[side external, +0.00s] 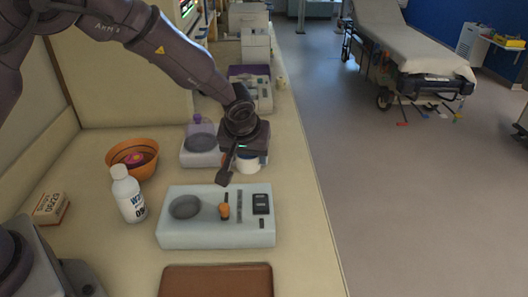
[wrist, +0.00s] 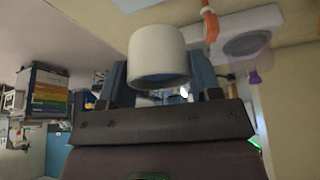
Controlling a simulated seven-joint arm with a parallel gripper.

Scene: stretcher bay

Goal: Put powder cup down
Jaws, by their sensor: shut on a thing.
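The powder cup is a white, round cup (side external: 247,166), partly hidden under my gripper in the side view. It fills the upper middle of the wrist view (wrist: 158,52), between two blue-grey fingers. My gripper (side external: 247,158) is shut on the cup, over the counter behind the grey device. I cannot tell whether the cup touches the counter. The grey device (side external: 190,235) has a round dark dish, an orange knob (side external: 225,211) and dark panels on top.
Behind, a pale device (side external: 200,157) carries a purple-capped clear vessel. An orange bowl (side external: 128,168), white bottle (side external: 128,195) and small box (side external: 50,208) stand left. A brown pad (side external: 216,281) lies in front. The counter's right edge drops to the floor.

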